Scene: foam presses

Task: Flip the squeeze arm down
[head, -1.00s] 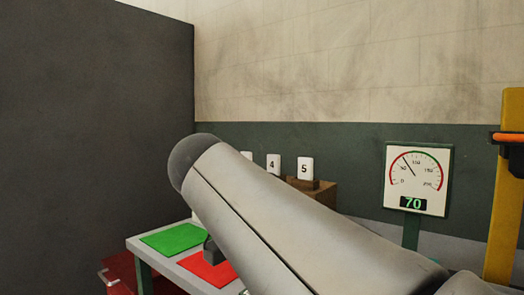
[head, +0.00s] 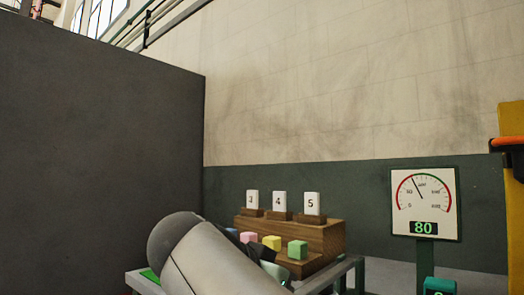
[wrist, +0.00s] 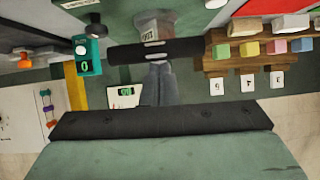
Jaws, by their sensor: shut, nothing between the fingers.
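In the wrist view, a wide green plate (wrist: 165,155) with a dark pad (wrist: 160,120) along its edge fills the bottom. It looks like the squeeze arm, but its hinge is out of sight. My gripper (wrist: 158,100) is shut and empty, its grey fingers together beside the pad's edge. I cannot tell if they touch it. In the head view my arm link hides the gripper and most of the press.
A wooden rack (head: 325,237) holds several coloured foam blocks and cards 3, 4 and 5. A gauge board (head: 425,205) reading 80 stands right of it. A teal box (head: 440,287) is at the lower right. A dark panel (head: 100,150) fills the left.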

